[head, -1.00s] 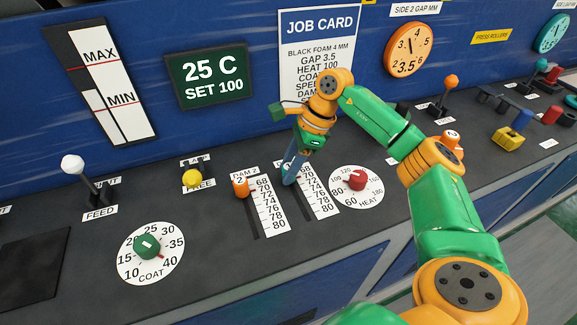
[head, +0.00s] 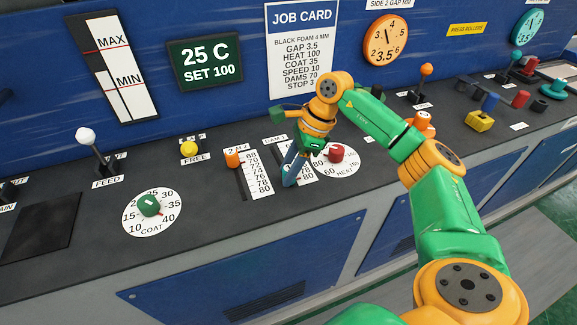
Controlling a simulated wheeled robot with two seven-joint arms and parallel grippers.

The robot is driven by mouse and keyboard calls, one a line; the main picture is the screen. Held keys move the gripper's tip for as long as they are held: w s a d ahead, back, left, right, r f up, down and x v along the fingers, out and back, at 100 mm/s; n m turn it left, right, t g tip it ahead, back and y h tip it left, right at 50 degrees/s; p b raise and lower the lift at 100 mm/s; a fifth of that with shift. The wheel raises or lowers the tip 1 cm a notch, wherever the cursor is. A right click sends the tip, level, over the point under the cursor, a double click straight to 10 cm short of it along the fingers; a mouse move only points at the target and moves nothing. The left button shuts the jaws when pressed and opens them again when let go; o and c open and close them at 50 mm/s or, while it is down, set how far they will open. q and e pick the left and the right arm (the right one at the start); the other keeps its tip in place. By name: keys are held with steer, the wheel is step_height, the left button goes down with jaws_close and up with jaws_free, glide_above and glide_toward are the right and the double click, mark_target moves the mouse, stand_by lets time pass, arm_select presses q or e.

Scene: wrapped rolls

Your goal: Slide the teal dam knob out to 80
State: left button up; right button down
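My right gripper (head: 290,178) points down at the lower end of the DAM 1 slot, beside the low end of its white scale (head: 309,178), where 80 shows. Its blue fingers are narrow and close together, and I cannot tell whether they are shut on anything. I cannot make out the teal dam knob; the fingers cover the part of the slot where they stand. My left gripper is not in view.
The orange DAM 2 knob (head: 233,159) stands at the top of its slot to the left. The red HEAT knob (head: 336,153) is close on the right. The green COAT knob (head: 149,204) and yellow knob (head: 189,149) are further left. The job card (head: 302,50) reads dams 70.

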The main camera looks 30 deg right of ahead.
steer(key=shift+s+f, duration=0.1)
steer(key=shift+f, duration=0.05)
steer(key=c, duration=0.9)
jaws_free()
steer(key=o, duration=0.4)
steer(key=shift+s+a, duration=0.1)
steer(key=shift+s, duration=0.05)
steer(key=shift+r, duration=0.25)
steer(key=v, duration=0.7)
